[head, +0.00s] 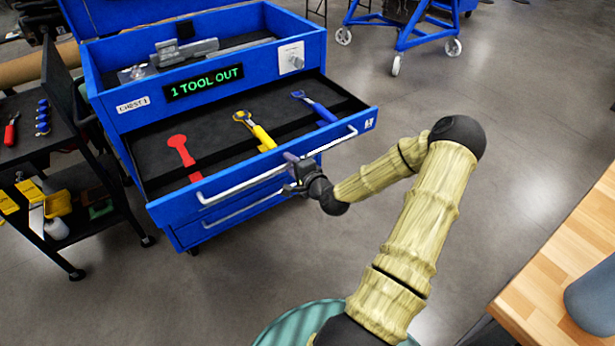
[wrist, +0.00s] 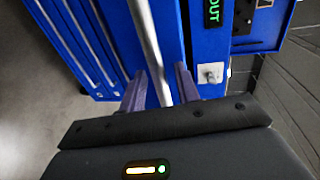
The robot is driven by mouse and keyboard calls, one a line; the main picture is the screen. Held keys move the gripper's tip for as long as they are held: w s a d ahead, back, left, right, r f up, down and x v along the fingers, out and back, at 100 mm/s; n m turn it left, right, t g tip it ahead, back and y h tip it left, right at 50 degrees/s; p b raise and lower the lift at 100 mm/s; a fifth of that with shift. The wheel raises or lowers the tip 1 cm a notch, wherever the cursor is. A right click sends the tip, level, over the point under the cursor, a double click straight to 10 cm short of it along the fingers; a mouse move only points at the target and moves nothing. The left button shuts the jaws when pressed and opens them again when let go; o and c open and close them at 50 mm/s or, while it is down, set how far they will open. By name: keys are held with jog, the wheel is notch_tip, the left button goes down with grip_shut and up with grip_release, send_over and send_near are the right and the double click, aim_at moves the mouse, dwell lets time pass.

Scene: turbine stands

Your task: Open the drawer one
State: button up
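The blue tool chest (head: 120,118) has its top drawer (head: 160,215) pulled out, with its dark lining and tools showing. A long pale bar handle (head: 235,188) runs across the drawer front. My gripper (head: 297,163) is at the middle of this handle. In the wrist view the handle (wrist: 148,35) runs between the two purple-grey fingers of my gripper (wrist: 160,85), with a narrow gap showing beside it. The fingers look open around the bar; firm contact is not clear.
The chest's sign (head: 204,83) reads "1 TOOL OUT". A black cart (head: 60,170) stands left, a wooden bench (head: 560,250) right. Floor between is clear.

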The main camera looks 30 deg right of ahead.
jog(key=s+r+p, duration=0.3)
jog(key=s+p, duration=0.4)
jog(key=s, duration=0.9)
jog(key=shift+s+d+r, duration=0.15)
jog(key=shift+s+d, duration=0.05)
jog(key=shift+d, duration=0.05)
jog(key=a+f+n+g+y+p, duration=0.2)
jog(key=a+n+g, duration=0.5)
jog(key=n+g, duration=0.25)
jog(key=s+a+r+n+g+h+p, duration=0.1)
jog(key=a+r+n, duration=0.3)
jog(key=r, duration=0.6)
jog(key=s+a+r+n+g+h+p, duration=0.1)
jog(key=s+a+r+n, duration=0.3)
jog(key=a+r, duration=0.4)
jog(key=shift+s+a+r+g+h+p, duration=0.15)
jog(key=shift+s+r+g+h+p, duration=0.25)
jog(key=shift+r+g, duration=0.45)
